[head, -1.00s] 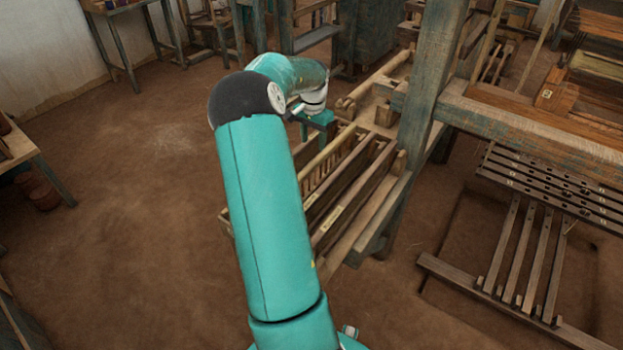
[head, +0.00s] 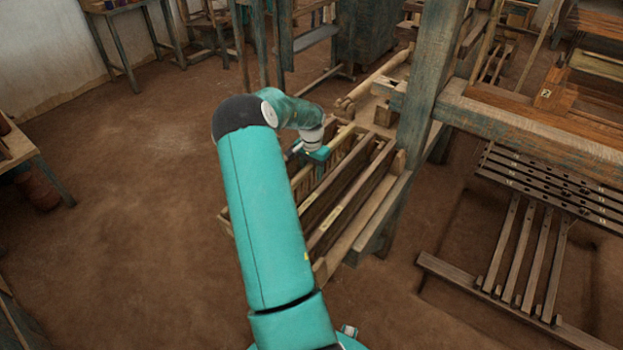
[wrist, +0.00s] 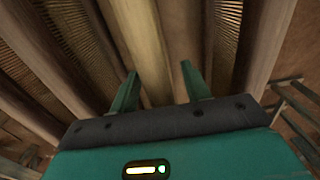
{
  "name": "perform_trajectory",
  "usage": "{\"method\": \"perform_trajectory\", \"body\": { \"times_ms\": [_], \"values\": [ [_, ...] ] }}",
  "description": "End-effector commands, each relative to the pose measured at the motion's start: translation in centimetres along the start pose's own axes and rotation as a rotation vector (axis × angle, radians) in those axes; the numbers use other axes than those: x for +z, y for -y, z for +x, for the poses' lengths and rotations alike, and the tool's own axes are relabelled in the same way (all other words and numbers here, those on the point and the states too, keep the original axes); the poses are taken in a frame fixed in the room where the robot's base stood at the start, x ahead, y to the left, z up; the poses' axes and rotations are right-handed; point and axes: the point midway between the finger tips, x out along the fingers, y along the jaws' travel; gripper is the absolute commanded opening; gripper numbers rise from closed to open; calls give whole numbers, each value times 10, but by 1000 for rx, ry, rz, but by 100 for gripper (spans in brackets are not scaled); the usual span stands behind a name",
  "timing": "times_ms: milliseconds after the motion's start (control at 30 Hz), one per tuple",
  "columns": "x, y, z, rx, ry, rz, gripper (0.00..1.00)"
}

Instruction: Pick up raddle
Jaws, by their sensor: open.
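The raddle appears to be the pale yellowish bar with pegs below it (head: 341,136), lying lengthwise in a wooden rack (head: 375,212). My gripper (head: 313,156) is over this bar in the head view and hides part of it. In the wrist view the pale bar (wrist: 141,35) runs between the two open fingers of my gripper (wrist: 160,82). The fingers point along the view toward it, one on each side. I cannot tell how far the fingertips are above or beside the bar. Nothing is held.
Darker wooden bars (head: 345,205) lie parallel and close by in the rack. Fine-toothed pieces (wrist: 80,35) flank the bar in the wrist view. A thick loom post (head: 432,95) stands to the right.

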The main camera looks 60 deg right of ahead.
Motion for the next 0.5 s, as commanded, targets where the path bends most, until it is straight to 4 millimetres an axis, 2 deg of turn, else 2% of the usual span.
{"method": "perform_trajectory", "body": {
  "times_ms": [167, 400, 500],
  "values": [
    [0, 0, 0, -1, 0, 0, 47],
    [0, 0, 0, -1, 0, 0, 0],
    [0, 0, -1, -2, -2, 0, 0]
  ]
}}
